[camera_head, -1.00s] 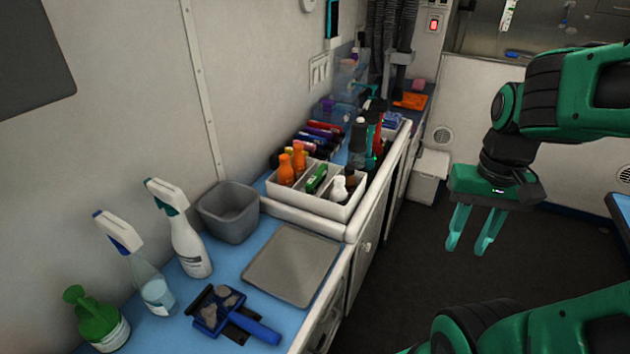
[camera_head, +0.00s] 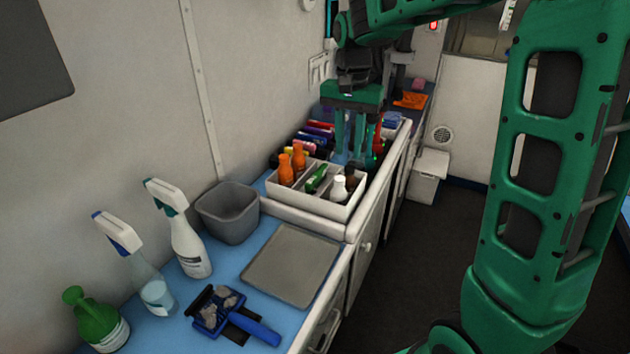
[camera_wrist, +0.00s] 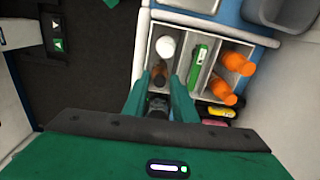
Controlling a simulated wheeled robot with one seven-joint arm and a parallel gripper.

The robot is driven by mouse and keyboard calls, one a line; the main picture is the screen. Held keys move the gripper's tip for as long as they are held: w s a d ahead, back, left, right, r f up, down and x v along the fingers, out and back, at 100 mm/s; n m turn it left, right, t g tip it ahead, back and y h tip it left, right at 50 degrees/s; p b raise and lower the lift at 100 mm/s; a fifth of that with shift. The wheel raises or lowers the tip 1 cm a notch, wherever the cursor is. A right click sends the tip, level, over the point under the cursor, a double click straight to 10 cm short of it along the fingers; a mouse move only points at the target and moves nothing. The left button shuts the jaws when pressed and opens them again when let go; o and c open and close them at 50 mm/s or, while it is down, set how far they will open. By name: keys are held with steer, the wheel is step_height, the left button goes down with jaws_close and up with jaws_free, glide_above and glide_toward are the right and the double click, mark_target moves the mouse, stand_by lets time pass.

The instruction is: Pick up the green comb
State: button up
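The green comb (camera_head: 317,180) lies in the middle compartment of a white divided tray (camera_head: 318,206) on the counter. In the wrist view the comb (camera_wrist: 200,68) shows as a green bar with a pale label-like mark, between two dividers. My gripper (camera_head: 355,152) is above the back right part of the tray, fingers pointing down and apart, with nothing seen held. In the wrist view my gripper (camera_wrist: 160,88) is to the left of the comb, over the compartment with a white-capped bottle (camera_wrist: 165,46) and a dark bottle (camera_wrist: 159,74).
Orange bottles (camera_head: 286,170) stand in the tray's left compartment. Several coloured bottles are behind the tray. A grey bin (camera_head: 228,212), a flat grey tray (camera_head: 290,264), spray bottles (camera_head: 190,246) and a blue-handled tool (camera_head: 250,325) are nearer on the counter. The floor to the right is clear.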

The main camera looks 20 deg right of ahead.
glide_toward(317, 173)
steer(key=shift+f, duration=0.15)
steer(key=shift+w+a+f, duration=0.1)
steer(key=shift+a+f, duration=0.05)
steer(key=shift+f, duration=0.1)
step_height(317, 173, down, 4)
steer(key=shift+f, duration=0.25)
steer(key=shift+d+f, duration=0.1)
steer(key=shift+f, duration=1.35)
steer(key=shift+d+f, duration=0.15)
steer(key=shift+f, duration=1.3)
jaws_close()
